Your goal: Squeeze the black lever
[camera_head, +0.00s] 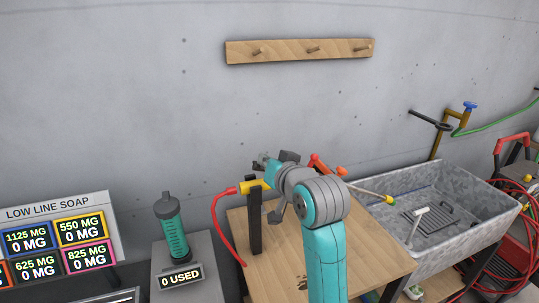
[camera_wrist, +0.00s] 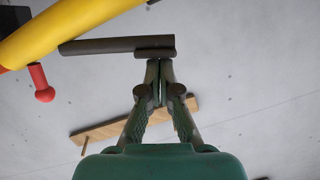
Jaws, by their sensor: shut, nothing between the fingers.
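A yellow sprayer body (camera_head: 255,187) with a red hose sits on a dark post above the wooden table. It also shows as a thick yellow cylinder (camera_wrist: 65,28) at the upper left of the wrist view. The black lever (camera_wrist: 105,46) is a dark bar beside it, reaching right to above my fingertips. My gripper (camera_wrist: 158,66) is shut and empty, its fingertips at the lever's right end. I cannot tell whether they touch it. In the head view my gripper (camera_head: 268,163) is beside the sprayer, and I cannot make out the lever there.
The wooden table (camera_head: 378,240) lies under my arm. A grey stone sink (camera_head: 470,200) is at the right, with a tap (camera_head: 437,140) above. A teal bottle (camera_head: 171,230) and a soap sign (camera_head: 58,240) stand left. A wooden peg rail (camera_head: 290,49) hangs on the wall.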

